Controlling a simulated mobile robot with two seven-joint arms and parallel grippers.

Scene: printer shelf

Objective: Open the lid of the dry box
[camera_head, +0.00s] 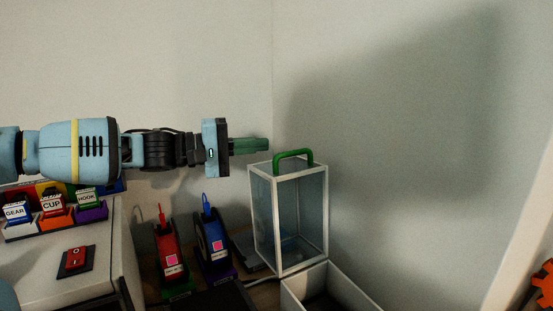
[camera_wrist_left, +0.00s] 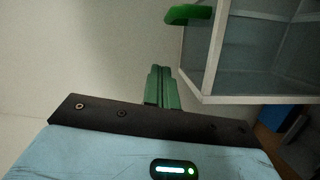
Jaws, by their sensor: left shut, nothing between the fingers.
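The dry box (camera_head: 290,220) is a clear-walled case with a white frame, standing upright near the wall corner. Its lid carries a green handle (camera_head: 293,156), and the lid looks closed in the head view. My left gripper (camera_head: 264,145) has green fingers pressed together with nothing between them. It points right, level with the lid's top and just left of the handle, apart from it. In the left wrist view the shut fingers (camera_wrist_left: 162,72) are beside the box (camera_wrist_left: 250,99), and part of the handle (camera_wrist_left: 188,14) shows above. My right gripper is out of view.
A white open bin (camera_head: 335,285) stands in front of the box. A white printer-like unit (camera_head: 100,235) with a red switch (camera_head: 77,257) and labelled bins (camera_head: 55,205) are farther left. The right wall is bare.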

